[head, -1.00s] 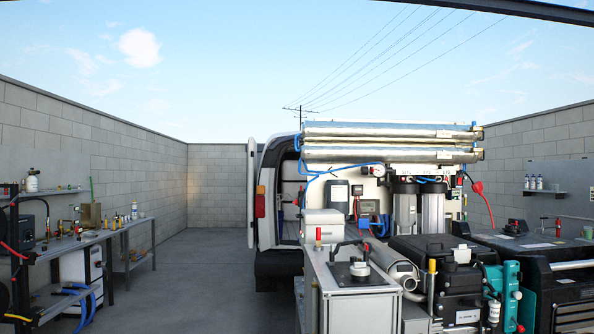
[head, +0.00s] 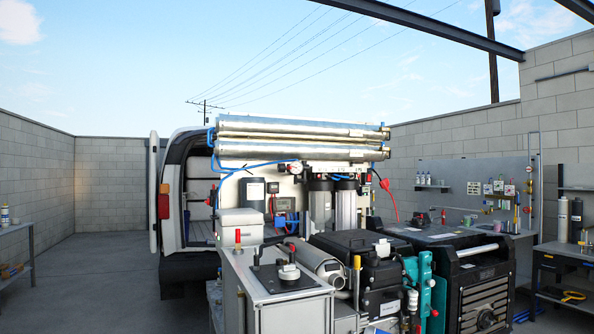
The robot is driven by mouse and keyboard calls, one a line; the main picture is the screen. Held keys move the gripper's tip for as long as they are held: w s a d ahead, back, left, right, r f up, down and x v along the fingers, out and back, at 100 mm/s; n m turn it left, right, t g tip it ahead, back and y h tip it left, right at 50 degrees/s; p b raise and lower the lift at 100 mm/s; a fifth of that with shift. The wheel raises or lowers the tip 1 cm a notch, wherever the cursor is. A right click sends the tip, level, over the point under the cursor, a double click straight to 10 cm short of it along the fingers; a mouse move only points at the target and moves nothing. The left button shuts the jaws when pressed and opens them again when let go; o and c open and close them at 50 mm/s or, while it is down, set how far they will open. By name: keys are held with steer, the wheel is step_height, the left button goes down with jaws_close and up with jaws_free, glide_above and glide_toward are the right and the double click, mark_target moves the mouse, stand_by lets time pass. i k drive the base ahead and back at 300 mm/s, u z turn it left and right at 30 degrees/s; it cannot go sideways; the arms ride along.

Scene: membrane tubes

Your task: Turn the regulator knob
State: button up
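No part labelled as the regulator knob can be picked out for sure. A round pale knob (head: 289,271) with a dark base stands on top of a grey metal cabinet (head: 300,312) in the lower middle. Small fittings and a round gauge-like part (head: 509,190) sit on the grey wall panel (head: 460,172) at the right; they are too small to tell apart. My gripper is not in view.
Open floor (head: 110,275) lies at the left.

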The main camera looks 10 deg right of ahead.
mark_target(281, 167)
steer(key=z, duration=0.05)
steer(key=i, duration=1)
steer(key=u, duration=2.35)
steer(key=i, duration=3.05)
steer(key=z, duration=0.2)
